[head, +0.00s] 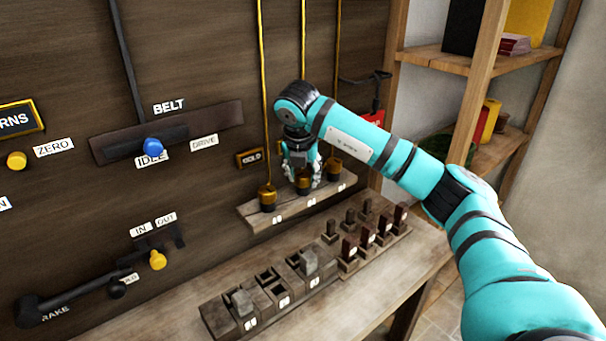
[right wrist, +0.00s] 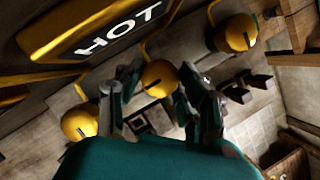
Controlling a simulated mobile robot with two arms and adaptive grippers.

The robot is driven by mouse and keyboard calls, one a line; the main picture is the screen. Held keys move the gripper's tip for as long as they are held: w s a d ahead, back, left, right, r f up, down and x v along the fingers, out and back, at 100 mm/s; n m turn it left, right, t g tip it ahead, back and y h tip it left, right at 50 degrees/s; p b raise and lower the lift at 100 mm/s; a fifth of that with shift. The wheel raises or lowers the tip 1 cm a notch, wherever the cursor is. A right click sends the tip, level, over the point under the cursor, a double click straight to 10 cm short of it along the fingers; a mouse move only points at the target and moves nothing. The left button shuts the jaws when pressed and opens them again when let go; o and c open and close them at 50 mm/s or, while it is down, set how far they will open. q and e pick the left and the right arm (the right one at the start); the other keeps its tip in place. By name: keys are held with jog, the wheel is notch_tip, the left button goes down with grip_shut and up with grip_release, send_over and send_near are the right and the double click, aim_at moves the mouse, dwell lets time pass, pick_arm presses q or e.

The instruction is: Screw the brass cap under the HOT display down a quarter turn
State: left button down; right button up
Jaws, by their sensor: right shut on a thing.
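Three brass caps stand in a row on a small wooden ledge (head: 288,208). My right gripper (head: 303,180) is over the middle brass cap (head: 303,186) and points down, shut on it. The left cap (head: 267,196) and right cap (head: 333,168) stand free on either side. My left gripper is not in view.
A gold-framed plate (head: 250,158) is left of my gripper. Below the ledge, a bench holds a block rack (head: 262,298) and several dark upright pegs (head: 366,237). Shelves (head: 470,62) stand at right.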

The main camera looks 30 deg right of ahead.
jog(key=shift+r, duration=0.1)
jog(key=o, duration=1.1)
jog(key=shift+o, duration=0.2)
jog(key=v, duration=1.2)
